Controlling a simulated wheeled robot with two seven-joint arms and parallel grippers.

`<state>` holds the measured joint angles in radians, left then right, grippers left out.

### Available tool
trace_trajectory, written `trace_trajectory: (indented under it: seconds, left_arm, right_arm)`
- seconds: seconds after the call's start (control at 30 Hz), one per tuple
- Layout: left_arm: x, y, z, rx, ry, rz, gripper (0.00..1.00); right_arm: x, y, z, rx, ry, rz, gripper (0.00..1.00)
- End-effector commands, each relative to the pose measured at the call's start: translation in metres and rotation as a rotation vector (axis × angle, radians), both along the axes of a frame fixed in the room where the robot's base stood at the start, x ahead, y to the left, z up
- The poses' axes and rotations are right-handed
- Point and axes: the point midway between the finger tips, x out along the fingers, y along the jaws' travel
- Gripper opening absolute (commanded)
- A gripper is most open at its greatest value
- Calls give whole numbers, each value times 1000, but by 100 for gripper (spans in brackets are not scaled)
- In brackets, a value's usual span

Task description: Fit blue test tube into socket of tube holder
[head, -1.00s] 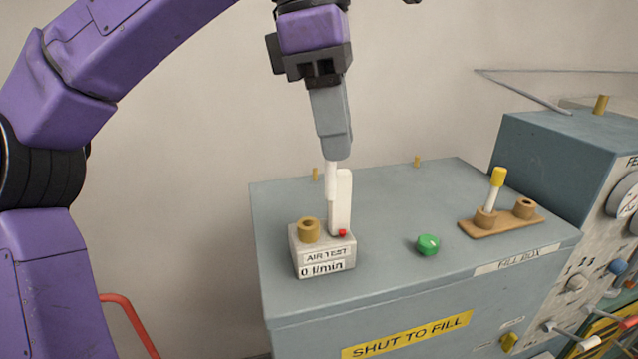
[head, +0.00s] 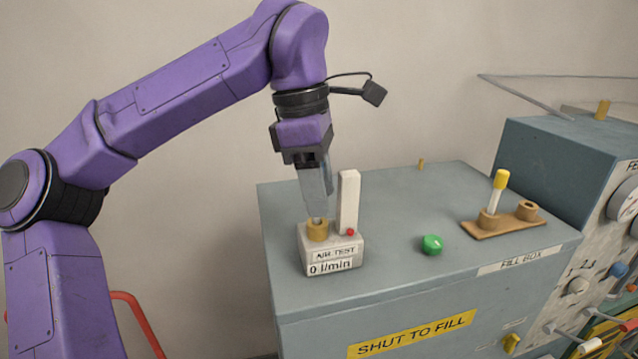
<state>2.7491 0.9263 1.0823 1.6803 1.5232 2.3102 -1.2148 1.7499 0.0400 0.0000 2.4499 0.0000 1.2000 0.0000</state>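My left gripper (head: 318,212) points down just above the brass socket (head: 317,232) on the pale AIR TEST box (head: 306,250). Its fingers look shut on a test tube. Only a small pale bit of the tube (head: 317,220) shows between the fingertips and the socket, and its lower part seems to be inside the socket. No blue shows on it; its top is hidden by the fingers. The brown tube holder (head: 468,229) lies at the right, with a yellow-capped tube (head: 499,187) in its left socket and its right socket (head: 527,210) empty. My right gripper is not in view.
A white upright column (head: 348,200) stands on the box close beside my gripper. A green button (head: 432,245) sits on the grey fill box top (head: 395,215) between the box and the holder. A taller panel (head: 560,165) rises at the right.

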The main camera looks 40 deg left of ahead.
Motion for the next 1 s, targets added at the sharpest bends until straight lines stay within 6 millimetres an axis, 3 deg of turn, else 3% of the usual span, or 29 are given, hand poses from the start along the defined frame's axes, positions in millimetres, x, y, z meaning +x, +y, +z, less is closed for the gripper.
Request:
trace_trajectory:
  seconds: [0.27,0.37,0.67,0.83,1.0]
  left_arm:
    - [0,1,7,-1,-8,0,46]
    - [-1,3,24,0,-12,1,46]
    - [-7,15,100,-1,-12,3,46]
    - [-9,19,119,-1,-9,0,46]
    - [-9,20,122,-1,-10,-1,46]
  right_arm:
    - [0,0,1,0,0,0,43]
    - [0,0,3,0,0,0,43]
    - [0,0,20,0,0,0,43]
    - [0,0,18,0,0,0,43]
    - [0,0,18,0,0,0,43]
